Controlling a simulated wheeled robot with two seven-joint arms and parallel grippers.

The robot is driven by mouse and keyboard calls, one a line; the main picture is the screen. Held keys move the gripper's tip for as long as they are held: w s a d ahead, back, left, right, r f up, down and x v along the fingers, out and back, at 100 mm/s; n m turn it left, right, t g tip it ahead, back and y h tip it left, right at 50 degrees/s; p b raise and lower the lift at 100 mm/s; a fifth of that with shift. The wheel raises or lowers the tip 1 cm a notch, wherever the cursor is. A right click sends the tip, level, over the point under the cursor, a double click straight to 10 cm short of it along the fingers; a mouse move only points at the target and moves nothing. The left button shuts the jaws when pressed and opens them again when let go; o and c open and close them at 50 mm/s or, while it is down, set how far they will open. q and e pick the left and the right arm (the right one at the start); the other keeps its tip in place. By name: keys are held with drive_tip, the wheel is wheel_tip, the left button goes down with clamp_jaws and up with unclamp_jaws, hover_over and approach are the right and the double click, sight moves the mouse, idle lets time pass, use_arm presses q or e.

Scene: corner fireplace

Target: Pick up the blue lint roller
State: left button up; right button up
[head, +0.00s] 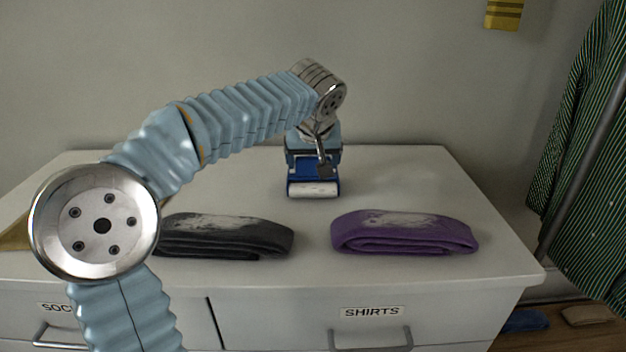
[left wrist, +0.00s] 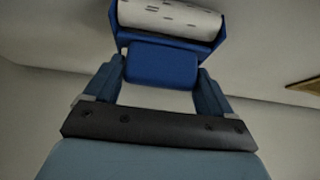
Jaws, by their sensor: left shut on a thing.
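The blue lint roller (head: 313,188) with its white roll is at the back middle of the white dresser top (head: 400,180). I cannot tell whether it touches the top or is just above it. My left gripper (head: 313,162) reaches over from the left and is shut on the lint roller's blue part. In the left wrist view the blue body of the lint roller (left wrist: 165,66) lies between the two fingers of my left gripper (left wrist: 160,88), with the white roll beyond. My right gripper is not in view.
A folded dark grey garment (head: 228,238) and a folded purple garment (head: 405,234) lie near the front of the dresser, with whitish fuzz on top. A drawer labelled SHIRTS (head: 371,312) is below. A striped garment (head: 590,170) hangs at right. The dresser's back right is clear.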

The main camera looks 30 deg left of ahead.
use_arm(q)
drive_tip(key=shift+c, duration=0.8)
drive_tip(key=shift+r, duration=0.1)
drive_tip(key=shift+r, duration=0.2)
wheel_tip(320, 180, up, 3)
drive_tip(key=shift+f, duration=0.2)
drive_tip(key=s+d+r, duration=0.8)
drive_tip(key=s+r, duration=0.2)
drive_tip(key=s, duration=0.1)
drive_tip(key=shift+s+d, duration=0.15)
drive_tip(key=shift+d, duration=0.05)
